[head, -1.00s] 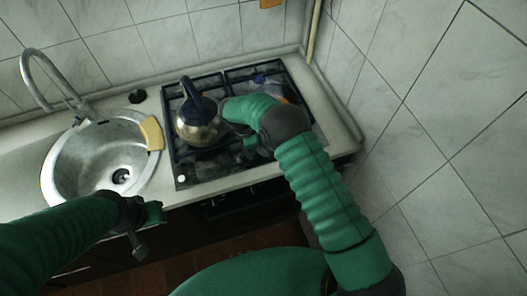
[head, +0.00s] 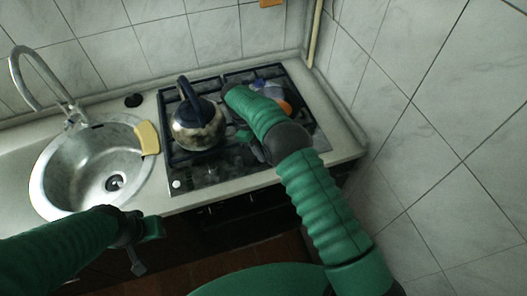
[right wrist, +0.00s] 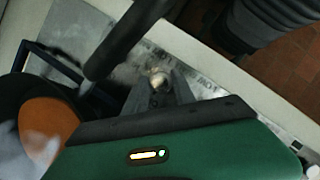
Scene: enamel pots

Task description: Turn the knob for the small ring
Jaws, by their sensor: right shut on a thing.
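The hob (head: 225,178) has a glass top and a front control strip. A pale round knob (head: 177,184) sits at its front left corner in the head view. In the right wrist view my right gripper (right wrist: 160,92) is shut on a small pale metallic knob (right wrist: 156,78). In the head view my right arm and wrist cover that knob, so its place in the row cannot be told there. The rings are mostly hidden by pots, grates and my arm. My left gripper (head: 143,245) hangs in front of the counter edge, away from the hob; its fingers are unclear.
A steel kettle (head: 197,133) with a dark blue handle stands on the left grate, close to my right wrist. A pot with blue and orange parts (head: 284,106) stands at the back right.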

